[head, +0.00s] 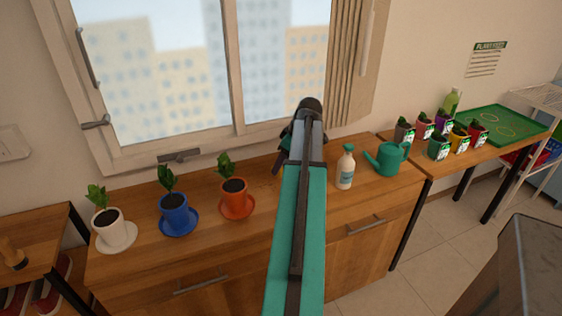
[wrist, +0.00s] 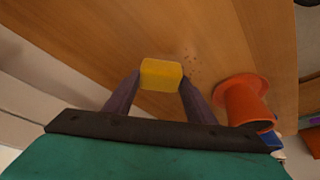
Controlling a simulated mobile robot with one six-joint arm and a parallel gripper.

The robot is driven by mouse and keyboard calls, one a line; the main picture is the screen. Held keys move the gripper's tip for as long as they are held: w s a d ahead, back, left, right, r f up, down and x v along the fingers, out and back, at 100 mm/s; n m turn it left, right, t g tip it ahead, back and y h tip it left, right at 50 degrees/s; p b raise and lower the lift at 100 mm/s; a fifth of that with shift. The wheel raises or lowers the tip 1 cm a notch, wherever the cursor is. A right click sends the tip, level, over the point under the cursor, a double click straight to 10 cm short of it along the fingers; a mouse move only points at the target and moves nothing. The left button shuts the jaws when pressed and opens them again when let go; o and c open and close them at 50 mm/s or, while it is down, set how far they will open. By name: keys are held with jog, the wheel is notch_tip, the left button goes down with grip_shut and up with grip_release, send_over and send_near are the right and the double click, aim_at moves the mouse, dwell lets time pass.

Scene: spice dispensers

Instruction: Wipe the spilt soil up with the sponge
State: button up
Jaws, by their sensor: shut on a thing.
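The yellow sponge (wrist: 161,74) is between my two fingers in the wrist view. My gripper (wrist: 160,88) is shut on it and holds it over the wooden cabinet top. Small dark specks of soil (wrist: 190,72) lie on the wood just beside the sponge, on the side toward the orange pot (wrist: 243,103). I cannot tell whether the sponge touches the wood.
The orange pot (head: 233,186), blue pot (head: 174,201) and white pot (head: 108,217) hold plants on saucers, left of my arm. A white bottle (head: 345,170) and a green watering can (head: 390,157) stand to its right. Several small potted plants stand on the right table (head: 425,180).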

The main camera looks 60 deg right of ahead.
jog(key=shift+f+b, duration=0.3)
jog(key=shift+f, duration=0.5)
jog(key=shift+f+b, duration=0.4)
jog(key=shift+f, duration=0.6)
dwell(0.8)
jog(key=shift+w+a, duration=0.1)
jog(key=shift+w+a+p, duration=0.2)
jog(key=shift+w+a, duration=0.35)
jog(key=shift+a, duration=0.2)
jog(key=shift+w+a+p, duration=0.15)
jog(key=shift+w+a, duration=0.35)
jog(key=shift+a, duration=0.2)
jog(key=shift+w+a, duration=0.1)
jog(key=shift+a, duration=0.05)
jog(key=shift+w+a+f, duration=0.1)
jog(key=shift+w+a, duration=0.4)
jog(key=shift+a, duration=0.25)
jog(key=shift+w+a+f, duration=0.1)
jog(key=shift+w+a, duration=0.35)
jog(key=shift+a, duration=0.25)
jog(key=shift+w+a, duration=0.1)
jog(key=shift+a, duration=0.05)
jog(key=shift+w+a+p, duration=0.55)
jog(key=shift+w+a, duration=0.55)
jog(key=shift+a, duration=0.3)
